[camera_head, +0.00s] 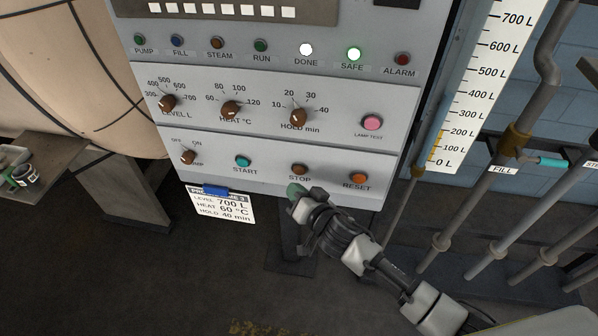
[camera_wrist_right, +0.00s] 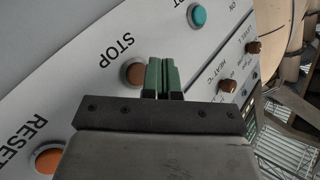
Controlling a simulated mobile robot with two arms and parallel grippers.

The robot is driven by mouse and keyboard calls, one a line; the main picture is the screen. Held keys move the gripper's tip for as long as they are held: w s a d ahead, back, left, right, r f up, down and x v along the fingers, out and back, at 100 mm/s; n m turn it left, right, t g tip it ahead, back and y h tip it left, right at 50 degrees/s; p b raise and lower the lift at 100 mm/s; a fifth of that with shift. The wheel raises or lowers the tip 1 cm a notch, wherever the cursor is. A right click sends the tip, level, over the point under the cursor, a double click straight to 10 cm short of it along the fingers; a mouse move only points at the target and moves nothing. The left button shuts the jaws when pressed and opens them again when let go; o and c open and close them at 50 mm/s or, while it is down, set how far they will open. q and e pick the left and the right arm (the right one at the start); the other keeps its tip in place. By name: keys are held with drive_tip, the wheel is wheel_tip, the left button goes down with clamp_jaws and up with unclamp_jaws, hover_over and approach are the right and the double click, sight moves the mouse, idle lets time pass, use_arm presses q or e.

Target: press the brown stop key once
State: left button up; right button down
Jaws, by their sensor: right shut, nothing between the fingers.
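The brown stop key (camera_head: 299,169) sits on the lower panel between the teal START key and the orange RESET key, with its STOP label just below. It also shows in the right wrist view (camera_wrist_right: 134,74), beside my fingertips. My right gripper (camera_head: 295,190) is below the stop key in the head view, its green fingertips close to the panel. In the right wrist view the two green fingers (camera_wrist_right: 161,78) are together with nothing between them. I cannot tell whether they touch the panel. My left gripper is not in view.
The START key (camera_head: 242,161) is left of the stop key and the RESET key (camera_head: 359,178) right. A pink lamp test key (camera_head: 372,122) and knobs are above. A recipe card (camera_head: 222,203) hangs at the panel's lower edge. Pipes (camera_head: 470,190) stand at right.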

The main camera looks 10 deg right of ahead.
drive_tip(key=shift+w+d, duration=0.3)
drive_tip(key=shift+w, duration=0.6)
drive_tip(key=shift+r, duration=0.1)
idle(1.3)
drive_tip(key=shift+w+d, duration=0.1)
drive_tip(key=shift+w, duration=0.25)
drive_tip(key=shift+w+d, duration=0.15)
drive_tip(key=shift+w, duration=0.3)
idle(0.7)
drive_tip(key=shift+s, duration=0.1)
drive_tip(key=shift+s+a+p, duration=0.3)
drive_tip(key=shift+s+p, duration=0.05)
drive_tip(key=shift+s, duration=0.4)
drive_tip(key=shift+s+a+p, duration=0.2)
drive_tip(key=shift+s+a, duration=0.1)
drive_tip(key=shift+s, duration=0.5)
drive_tip(key=shift+s+a+p, duration=0.25)
drive_tip(key=shift+s, duration=0.5)
drive_tip(key=shift+s+a+p, duration=0.2)
drive_tip(key=shift+s+a, duration=0.1)
drive_tip(key=shift+s, duration=0.5)
